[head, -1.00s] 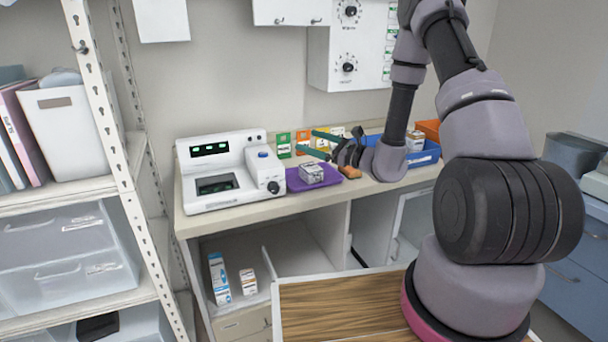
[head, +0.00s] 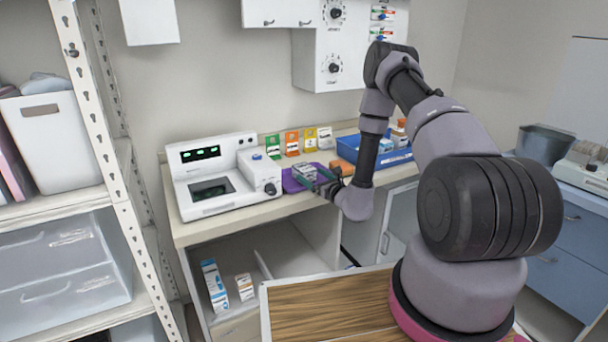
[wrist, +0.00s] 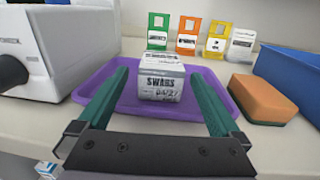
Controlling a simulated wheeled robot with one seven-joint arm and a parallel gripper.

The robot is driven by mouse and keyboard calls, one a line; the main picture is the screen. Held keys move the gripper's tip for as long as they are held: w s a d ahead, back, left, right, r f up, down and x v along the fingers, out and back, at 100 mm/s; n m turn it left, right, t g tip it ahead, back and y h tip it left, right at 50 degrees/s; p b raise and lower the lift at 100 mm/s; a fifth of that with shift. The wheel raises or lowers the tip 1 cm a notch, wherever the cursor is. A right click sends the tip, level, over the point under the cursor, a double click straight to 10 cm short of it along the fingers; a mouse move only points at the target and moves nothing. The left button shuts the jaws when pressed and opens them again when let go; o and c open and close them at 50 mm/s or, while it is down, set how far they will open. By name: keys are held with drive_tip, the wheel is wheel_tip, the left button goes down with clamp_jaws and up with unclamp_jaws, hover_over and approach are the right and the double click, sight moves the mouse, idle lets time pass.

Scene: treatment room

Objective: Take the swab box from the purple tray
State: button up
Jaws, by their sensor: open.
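The swab box (wrist: 161,82), a small white and grey box printed "SWABS", stands upright in the purple tray (wrist: 101,102). In the head view the box (head: 303,173) shows partly behind my gripper, and the tray (head: 290,185) lies on the counter right of the white machine. My gripper (wrist: 160,80) is open, its two green fingers reaching over the tray, one on each side of the box. A gap shows between each finger and the box, and nothing is held.
A white machine (wrist: 62,45) stands close left of the tray. An orange and green sponge (wrist: 262,100) and a blue bin (wrist: 290,72) are on the right.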

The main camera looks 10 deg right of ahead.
drive_tip(key=x, duration=0.4)
drive_tip(key=shift+w+r, duration=0.1)
drive_tip(key=shift+w, duration=0.2)
drive_tip(key=shift+c, duration=0.3)
drive_tip(key=c, duration=1.2)
drive_tip(key=shift+c, duration=0.2)
drive_tip(key=shift+r, duration=0.1)
